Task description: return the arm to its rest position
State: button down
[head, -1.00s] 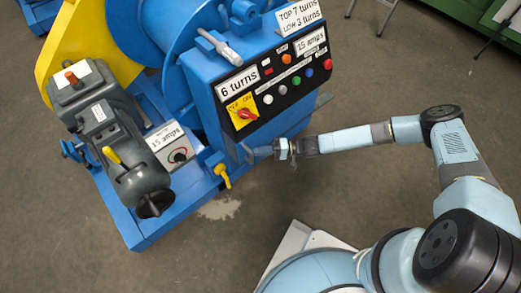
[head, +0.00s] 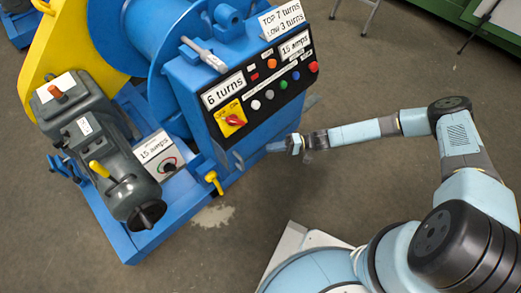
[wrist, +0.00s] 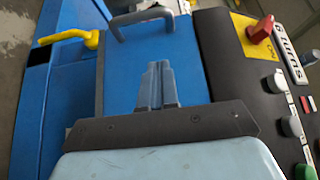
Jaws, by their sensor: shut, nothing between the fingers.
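My gripper (head: 276,147) is at the end of my outstretched arm, just right of the blue machine's control cabinet (head: 215,165) in the head view. It is apart from the panel and holds nothing. In the wrist view the two fingers of my gripper (wrist: 158,84) lie close together, shut, in front of the blue cabinet side. A grey handle (wrist: 140,18) is beyond the fingertips. My arm reaches in from the right, bent at the elbow.
The control panel (head: 265,88) has several coloured buttons and a red switch on a yellow plate (head: 230,118). A yellow lever (head: 213,181) sticks out low on the machine. A grey motor (head: 95,140) stands at left. Bare floor (head: 390,85) lies behind my arm.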

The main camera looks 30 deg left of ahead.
jog(key=v, duration=0.3)
jog(key=shift+w+d, duration=0.1)
